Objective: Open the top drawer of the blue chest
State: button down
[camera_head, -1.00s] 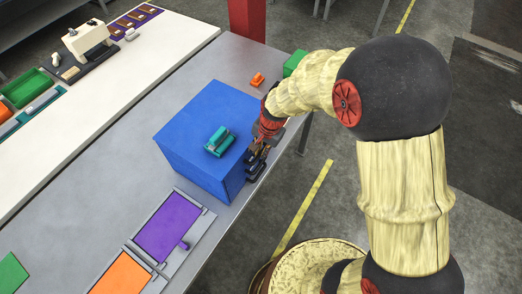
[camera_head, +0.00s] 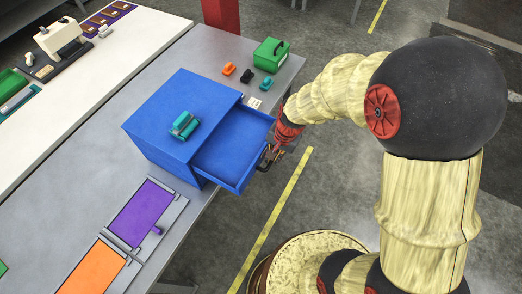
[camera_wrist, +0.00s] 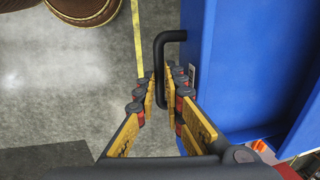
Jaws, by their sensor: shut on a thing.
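The blue chest (camera_head: 168,113) stands on the grey table, with its top drawer (camera_head: 232,147) pulled well out toward my arm. The inside of the drawer looks empty. My gripper (camera_head: 268,157) is at the drawer's front. In the wrist view, my gripper (camera_wrist: 165,90) has its yellow and black fingers on both sides of the dark drawer handle (camera_wrist: 168,38), shut on it. The blue drawer front (camera_wrist: 196,60) is just right of the fingers.
A teal object (camera_head: 184,126) lies on top of the chest. A green box (camera_head: 271,54) and small orange (camera_head: 228,69), black (camera_head: 247,76) and teal (camera_head: 266,83) items lie behind it. Purple (camera_head: 142,212) and orange (camera_head: 92,272) panels lie in front. The floor beside the table is clear.

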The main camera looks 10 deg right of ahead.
jog(key=s+d, duration=0.4)
jog(key=d, duration=0.1)
jog(key=shift+d+b, duration=0.25)
jog(key=shift+b, duration=0.05)
jog(key=shift+s+r, duration=0.1)
jog(key=c, duration=2.2)
grip_release()
jog(key=shift+o, duration=0.2)
notch_tip(320, 180, up, 12)
jog(key=s+d, duration=0.1)
jog(key=shift+s+d, duration=0.15)
jog(key=shift+d, duration=0.15)
